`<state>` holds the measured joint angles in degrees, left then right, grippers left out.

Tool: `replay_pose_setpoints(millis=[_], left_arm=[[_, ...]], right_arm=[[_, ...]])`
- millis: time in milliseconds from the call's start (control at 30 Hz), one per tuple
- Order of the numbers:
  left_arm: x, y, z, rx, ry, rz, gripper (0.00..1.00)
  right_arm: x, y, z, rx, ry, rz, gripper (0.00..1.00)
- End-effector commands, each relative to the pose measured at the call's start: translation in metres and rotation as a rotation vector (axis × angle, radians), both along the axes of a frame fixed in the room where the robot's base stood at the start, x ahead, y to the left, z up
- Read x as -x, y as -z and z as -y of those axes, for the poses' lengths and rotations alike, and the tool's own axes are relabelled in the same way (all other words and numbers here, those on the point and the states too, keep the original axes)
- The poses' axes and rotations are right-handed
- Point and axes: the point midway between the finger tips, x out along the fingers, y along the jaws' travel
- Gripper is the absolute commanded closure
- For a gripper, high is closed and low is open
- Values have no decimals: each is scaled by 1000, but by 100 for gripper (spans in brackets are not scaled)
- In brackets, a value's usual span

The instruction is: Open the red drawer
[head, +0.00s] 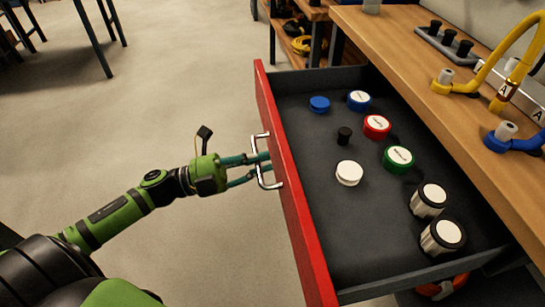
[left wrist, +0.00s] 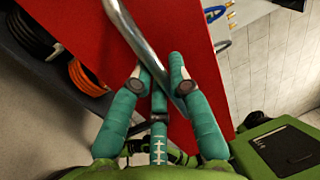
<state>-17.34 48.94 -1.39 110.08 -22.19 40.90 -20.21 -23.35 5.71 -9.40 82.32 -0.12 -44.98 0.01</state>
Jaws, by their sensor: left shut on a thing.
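The red drawer (head: 287,190) stands pulled far out from under the wooden workbench, so its dark interior shows. Its silver handle (head: 262,162) is on the red front panel. My left gripper (head: 262,167) reaches in from the left and is shut on the handle. In the left wrist view the teal fingers (left wrist: 165,85) lie on both sides of the silver bar (left wrist: 140,38), against the red panel (left wrist: 75,22). My right gripper is in neither view.
The drawer holds a blue cap (head: 319,104), a red-rimmed lid (head: 376,126), a green-rimmed lid (head: 398,158), a white lid (head: 349,173) and silver jars (head: 442,237). Yellow and blue hoses (head: 519,140) sit on the bench (head: 420,85). The floor at left (head: 150,120) is clear.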

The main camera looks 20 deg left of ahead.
Motion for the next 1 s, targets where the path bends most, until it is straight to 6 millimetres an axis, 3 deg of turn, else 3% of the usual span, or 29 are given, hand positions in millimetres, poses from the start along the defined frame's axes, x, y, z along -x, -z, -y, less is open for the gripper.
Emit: replay_pose_setpoints(millis=[433,467,500,833,1000], left_arm=[[2,-1,-4,0,-2,1,100],[1,-1,-4,0,-2,1,74],[1,-1,-4,0,-2,1,58],[2,0,-4,0,-1,0,57],[11,4,-16,0,-2,-4,57]], right_arm=[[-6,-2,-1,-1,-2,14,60],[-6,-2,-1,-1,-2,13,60],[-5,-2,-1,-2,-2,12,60],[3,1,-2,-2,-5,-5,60],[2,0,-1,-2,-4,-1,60]])
